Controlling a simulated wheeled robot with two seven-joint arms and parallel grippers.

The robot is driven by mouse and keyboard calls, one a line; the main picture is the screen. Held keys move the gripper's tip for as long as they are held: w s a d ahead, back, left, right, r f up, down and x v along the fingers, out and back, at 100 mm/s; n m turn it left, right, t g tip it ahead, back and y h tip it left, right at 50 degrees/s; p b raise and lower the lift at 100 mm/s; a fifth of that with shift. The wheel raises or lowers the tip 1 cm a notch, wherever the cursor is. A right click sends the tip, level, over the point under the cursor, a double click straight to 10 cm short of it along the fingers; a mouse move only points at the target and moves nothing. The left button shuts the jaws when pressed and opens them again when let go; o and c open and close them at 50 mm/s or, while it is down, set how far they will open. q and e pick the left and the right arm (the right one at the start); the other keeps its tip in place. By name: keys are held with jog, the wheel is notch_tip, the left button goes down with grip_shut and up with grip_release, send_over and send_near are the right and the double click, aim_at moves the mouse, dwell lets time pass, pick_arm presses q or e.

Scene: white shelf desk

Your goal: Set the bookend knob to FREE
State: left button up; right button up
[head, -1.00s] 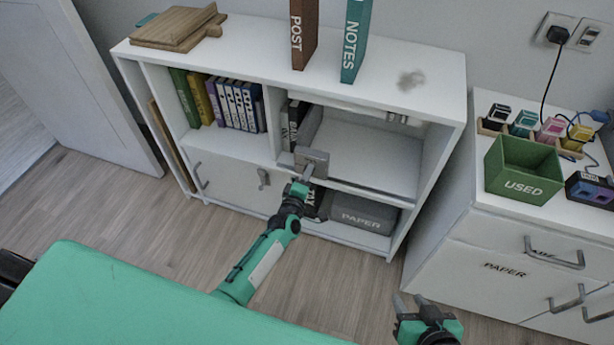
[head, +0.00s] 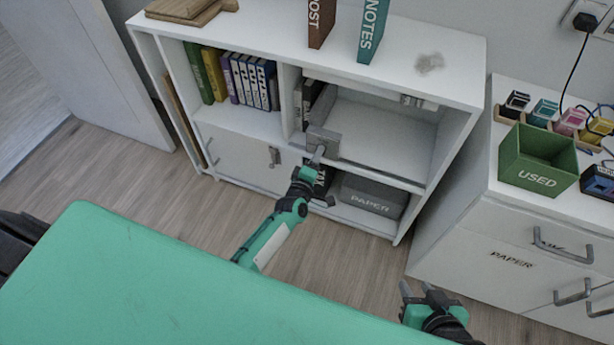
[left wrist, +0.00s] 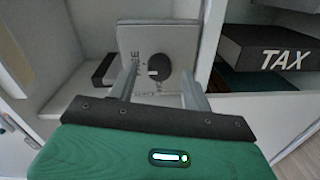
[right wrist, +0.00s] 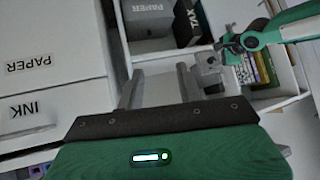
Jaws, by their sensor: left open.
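The grey bookend (head: 322,142) stands on the middle shelf, right of the divider. In the left wrist view its pale plate (left wrist: 130,42) faces me, with a dark round knob (left wrist: 160,67) on it. A small light mark shows on the knob's left side. Lettering lies around the knob, partly hidden and hard to read. My left gripper (head: 318,158) is open, its fingers on either side of the knob in the left wrist view (left wrist: 160,80); I cannot tell whether they touch it. My right gripper (head: 418,300) is open and empty, low in front of the drawer cabinet (head: 500,258).
Books (head: 238,78) stand left of the divider. A grey PAPER box (head: 370,196) and a TAX box (left wrist: 275,50) sit on the lower shelf. The shelf right of the bookend is mostly clear. POST (head: 321,22) and NOTES (head: 372,30) stand on top.

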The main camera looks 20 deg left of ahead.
pick_arm(q)
jog(key=s+p, duration=0.1)
jog(key=s, duration=1.1)
jog(key=shift+s+a+r+p, duration=0.15)
jog(key=shift+a+r+p, duration=0.05)
jog(key=shift+p, duration=0.1)
pick_arm(e)
jog(key=d, duration=0.1)
jog(key=s+d+g+h, duration=0.1)
jog(key=s+d+g, duration=0.1)
jog(key=shift+d+r+h, duration=0.3)
jog(key=shift+r, duration=0.05)
